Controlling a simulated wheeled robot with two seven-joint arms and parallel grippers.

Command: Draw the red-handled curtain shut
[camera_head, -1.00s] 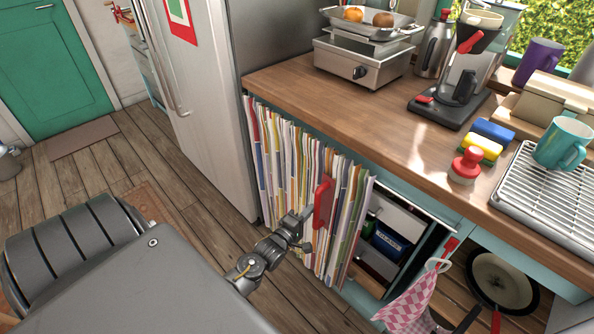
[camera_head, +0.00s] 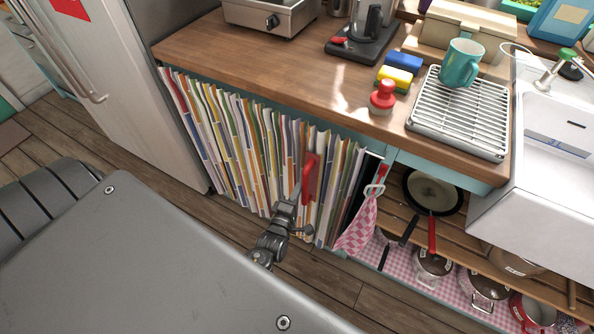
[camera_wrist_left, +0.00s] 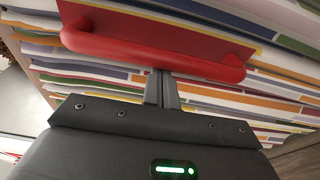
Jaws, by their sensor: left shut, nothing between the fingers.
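The striped multicolored curtain (camera_head: 240,150) hangs under the wooden counter and spans most of the shelf opening. A narrow dark strip shows at its right edge, beside the pink checked cloth. Its red handle (camera_head: 310,180) stands upright on the right part of the curtain. My left gripper (camera_head: 290,203) is at the handle's left side. In the left wrist view the red handle (camera_wrist_left: 150,48) crosses just beyond the gripper (camera_wrist_left: 162,88). The fingers are together with nothing between them, and their tips meet or pass behind the bar; I cannot tell which. My right gripper is not in view.
A pink checked cloth (camera_head: 357,225) hangs right of the curtain. Open shelves with pans (camera_head: 433,192) and pots lie further right, below a white sink (camera_head: 540,190). The fridge (camera_head: 110,90) stands left. Wooden floor lies in front.

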